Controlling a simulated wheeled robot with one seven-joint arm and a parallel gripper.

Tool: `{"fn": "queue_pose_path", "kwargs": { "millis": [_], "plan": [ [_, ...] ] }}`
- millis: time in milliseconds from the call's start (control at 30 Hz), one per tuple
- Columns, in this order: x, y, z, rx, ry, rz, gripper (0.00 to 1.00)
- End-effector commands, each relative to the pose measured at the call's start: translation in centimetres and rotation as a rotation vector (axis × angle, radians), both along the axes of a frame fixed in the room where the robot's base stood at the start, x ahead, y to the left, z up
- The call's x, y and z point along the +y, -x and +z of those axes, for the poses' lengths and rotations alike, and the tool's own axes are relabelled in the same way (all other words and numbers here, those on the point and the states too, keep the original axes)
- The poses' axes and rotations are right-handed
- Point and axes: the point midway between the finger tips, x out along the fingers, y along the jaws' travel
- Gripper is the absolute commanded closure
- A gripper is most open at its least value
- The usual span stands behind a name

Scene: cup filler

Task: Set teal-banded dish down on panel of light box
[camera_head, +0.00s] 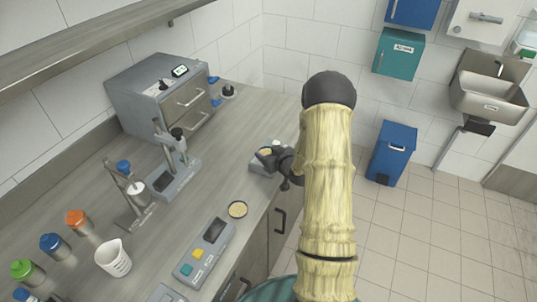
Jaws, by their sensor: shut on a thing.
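My gripper (270,157) is dark and reaches over the counter from the right. It is shut on a small round dish with pale yellow contents (264,151), seen only in part between the fingers. A teal band on it is too small to make out. Directly below is a low grey box (257,166), which looks like the light box; my gripper hides much of its top. I cannot tell whether the dish touches its panel.
A grey device with yellow and teal buttons (205,252) stands in front. Left are a microscope-like stand (172,170), a clamp stand (133,190), a white beaker (114,258) and several capped bottles. A grey drawer cabinet (165,95) stands behind. Counter (225,150) left of the box is clear.

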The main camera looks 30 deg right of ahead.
Motion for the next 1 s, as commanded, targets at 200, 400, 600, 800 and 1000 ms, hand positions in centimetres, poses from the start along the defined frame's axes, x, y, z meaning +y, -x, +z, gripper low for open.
{"fn": "queue_pose_path", "kwargs": {
  "millis": [200, 400, 600, 800, 1000],
  "plan": [
    [0.00, -0.02, -0.81, -0.002, 0.000, 0.000, 0.67],
    [0.01, -0.01, -1.01, -0.002, 0.000, 0.000, 0.67],
    [0.02, -0.01, -1.04, -0.001, 0.000, 0.000, 0.24],
    [0.02, -0.01, -1.04, -0.001, 0.000, 0.000, 0.24],
    [-0.01, 0.10, -0.63, -0.001, 0.000, 0.000, 0.24]
  ]
}}
